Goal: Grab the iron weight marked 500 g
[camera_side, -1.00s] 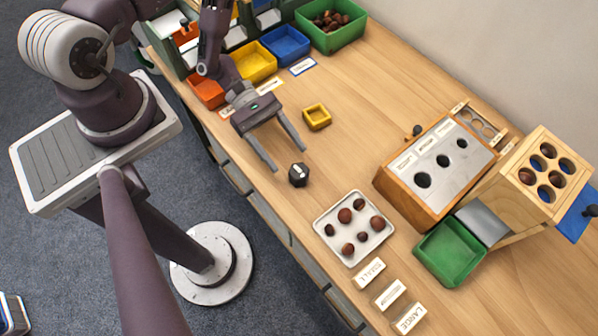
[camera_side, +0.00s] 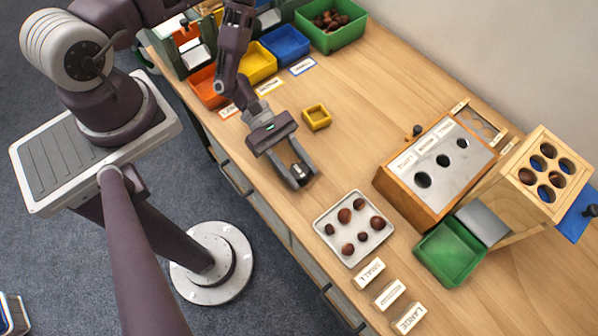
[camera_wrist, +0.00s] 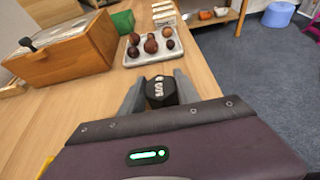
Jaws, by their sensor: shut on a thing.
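The iron weight (camera_wrist: 161,91) is a small dark, faceted block with pale markings on top; I can make out a 5 but not the whole marking. In the wrist view it sits between the two fingers of my gripper (camera_wrist: 160,90), which are shut on it. In the side view my gripper (camera_side: 299,174) is low over the table, left of the white tray, and its fingers hide most of the weight (camera_side: 298,169). I cannot tell whether the weight still touches the table.
A white tray (camera_side: 321,222) of several chestnuts lies to the right. Beyond it stand a wooden box with a holed metal top (camera_side: 405,190) and a green bin (camera_side: 428,262). A small yellow tray (camera_side: 317,117) is behind my gripper. Coloured bins line the back left.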

